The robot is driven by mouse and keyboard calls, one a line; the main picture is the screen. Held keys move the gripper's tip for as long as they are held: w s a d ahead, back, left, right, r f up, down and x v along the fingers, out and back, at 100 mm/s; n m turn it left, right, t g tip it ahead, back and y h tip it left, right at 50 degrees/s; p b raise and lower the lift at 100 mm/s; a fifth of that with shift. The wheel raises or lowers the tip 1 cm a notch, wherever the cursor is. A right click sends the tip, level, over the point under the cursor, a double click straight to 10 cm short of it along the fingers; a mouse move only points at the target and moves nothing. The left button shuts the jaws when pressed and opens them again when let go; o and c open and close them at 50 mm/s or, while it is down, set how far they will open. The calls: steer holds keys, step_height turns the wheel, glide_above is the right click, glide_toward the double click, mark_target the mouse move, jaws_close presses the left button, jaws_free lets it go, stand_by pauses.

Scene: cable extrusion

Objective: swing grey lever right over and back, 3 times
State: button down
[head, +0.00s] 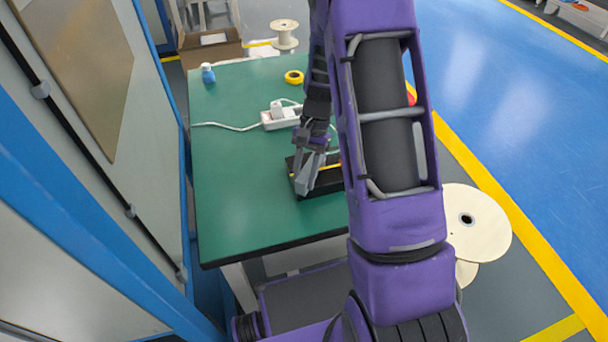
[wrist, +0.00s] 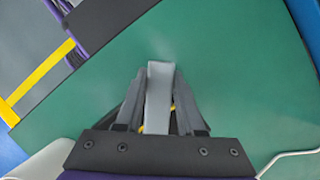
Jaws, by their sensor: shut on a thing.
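The grey lever (head: 306,180) stands up from a low black base (head: 328,184) near the front edge of the green table. In the head view it leans towards the table's front. My gripper (head: 309,160) is shut on the lever. In the wrist view the lever (wrist: 158,92) is a pale grey bar between the two dark fingers of my gripper (wrist: 158,110). The base is mostly hidden there behind the gripper, with a little yellow showing between the fingers. My arm hides the right end of the base in the head view.
A white power strip (head: 281,118) with a cable lies behind the base. A yellow tape roll (head: 294,77) and a small blue-and-white bottle (head: 208,73) are farther back. The left and front of the green table (head: 235,190) are clear. A cabinet stands close on the left.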

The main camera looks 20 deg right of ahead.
steer(key=c, duration=0.5)
jaws_free()
steer(key=p+v, duration=0.1)
steer(key=v, duration=1.6)
steer(key=shift+d+r, duration=0.15)
steer(key=shift+r, duration=0.05)
